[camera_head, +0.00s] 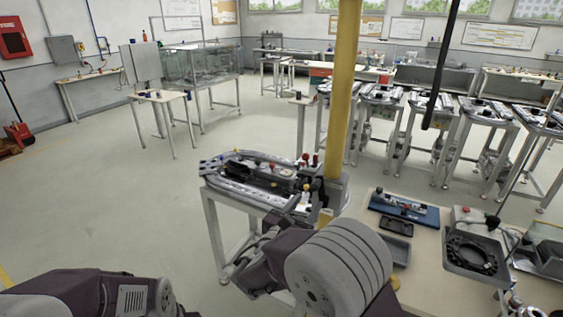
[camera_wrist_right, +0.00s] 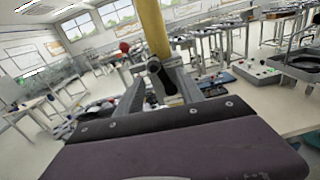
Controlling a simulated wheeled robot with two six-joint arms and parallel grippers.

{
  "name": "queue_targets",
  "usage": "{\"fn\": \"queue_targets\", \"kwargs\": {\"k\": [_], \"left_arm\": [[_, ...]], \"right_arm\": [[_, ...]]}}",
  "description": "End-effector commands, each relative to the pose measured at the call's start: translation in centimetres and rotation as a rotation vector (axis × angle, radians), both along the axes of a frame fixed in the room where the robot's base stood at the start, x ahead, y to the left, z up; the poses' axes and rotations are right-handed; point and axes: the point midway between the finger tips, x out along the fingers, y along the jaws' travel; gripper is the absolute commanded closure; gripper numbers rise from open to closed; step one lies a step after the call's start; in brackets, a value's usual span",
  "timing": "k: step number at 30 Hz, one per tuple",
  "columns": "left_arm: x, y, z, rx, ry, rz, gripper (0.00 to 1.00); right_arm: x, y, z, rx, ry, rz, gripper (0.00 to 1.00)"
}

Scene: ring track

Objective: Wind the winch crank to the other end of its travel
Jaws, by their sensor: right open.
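The yellow post (camera_head: 345,90) stands in front of me, with a grey bracket on it. Dark parts at the bracket (camera_head: 318,190) look like the winch crank, but they are small and partly covered by my right arm. In the right wrist view a dark handle with a round end (camera_wrist_right: 155,68), seemingly the crank, shows in front of the post, between my fingers. My right gripper (camera_head: 299,215) is open around or just short of this handle; I cannot tell whether it touches. In the right wrist view its fingers (camera_wrist_right: 168,88) stand apart. My left gripper is out of view.
A ring-track table (camera_head: 225,185) with red knobs stands beside the post. A beige bench (camera_head: 430,270) at right holds a blue fixture (camera_head: 403,208), a grey tray (camera_head: 396,250) and a control box. Several machine tables stand behind.

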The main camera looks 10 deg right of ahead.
Motion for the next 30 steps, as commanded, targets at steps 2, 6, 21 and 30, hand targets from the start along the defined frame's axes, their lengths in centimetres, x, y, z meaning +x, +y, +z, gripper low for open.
{"fn": "queue_targets", "kwargs": {"k": [2,6,21,30], "left_arm": [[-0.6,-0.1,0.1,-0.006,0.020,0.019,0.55],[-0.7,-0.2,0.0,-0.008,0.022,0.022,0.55],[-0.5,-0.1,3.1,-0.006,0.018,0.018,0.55],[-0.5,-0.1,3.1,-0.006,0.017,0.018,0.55]], "right_arm": [[0.3,0.8,0.8,-0.024,-0.014,0.023,0.55],[0.5,0.7,0.8,-0.027,-0.017,0.025,0.55],[7.4,-4.1,0.9,-0.024,-0.014,0.022,0.55],[7.8,-4.4,0.7,-0.023,-0.015,0.024,0.55]]}}
